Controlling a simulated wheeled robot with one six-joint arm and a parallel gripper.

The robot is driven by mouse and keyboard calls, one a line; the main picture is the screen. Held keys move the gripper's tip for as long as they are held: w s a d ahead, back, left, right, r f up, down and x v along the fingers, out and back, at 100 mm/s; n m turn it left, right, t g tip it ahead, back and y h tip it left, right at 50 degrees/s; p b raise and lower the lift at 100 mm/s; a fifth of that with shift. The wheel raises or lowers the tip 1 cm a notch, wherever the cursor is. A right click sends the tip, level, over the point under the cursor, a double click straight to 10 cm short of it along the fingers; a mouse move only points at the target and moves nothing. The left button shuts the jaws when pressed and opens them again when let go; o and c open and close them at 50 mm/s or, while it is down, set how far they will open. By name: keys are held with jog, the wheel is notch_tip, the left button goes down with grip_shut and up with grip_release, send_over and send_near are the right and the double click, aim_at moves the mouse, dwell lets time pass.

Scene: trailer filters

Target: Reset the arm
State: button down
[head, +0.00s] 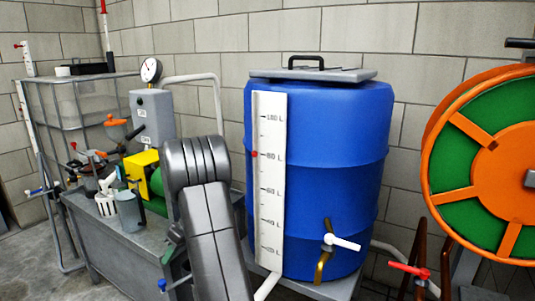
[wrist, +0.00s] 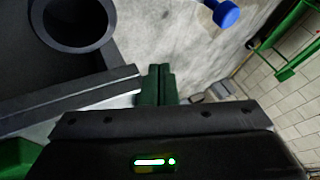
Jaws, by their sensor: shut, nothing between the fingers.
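My arm (head: 212,220) rises in the front middle of the head view, a dark grey link bent over at the top.
A blue barrel (head: 340,170) with a level scale and tap stands behind my arm. A grey bench (head: 120,245) with a gauge and cups is at left, an orange-green reel (head: 475,170) at right. In the wrist view, a dark round opening (wrist: 75,20) and blue object (wrist: 226,14) show.

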jog(key=w+d+r+m+t+p, duration=0.1)
jog(key=w+d+m+t+p, duration=0.3)
jog(key=w+d+m+t, duration=0.1)
jog(key=shift+w+d+r+m, duration=0.25)
jog(key=shift+w+d+m, duration=0.55)
jog(key=shift+d+m, duration=0.5)
jog(key=shift+a, duration=0.1)
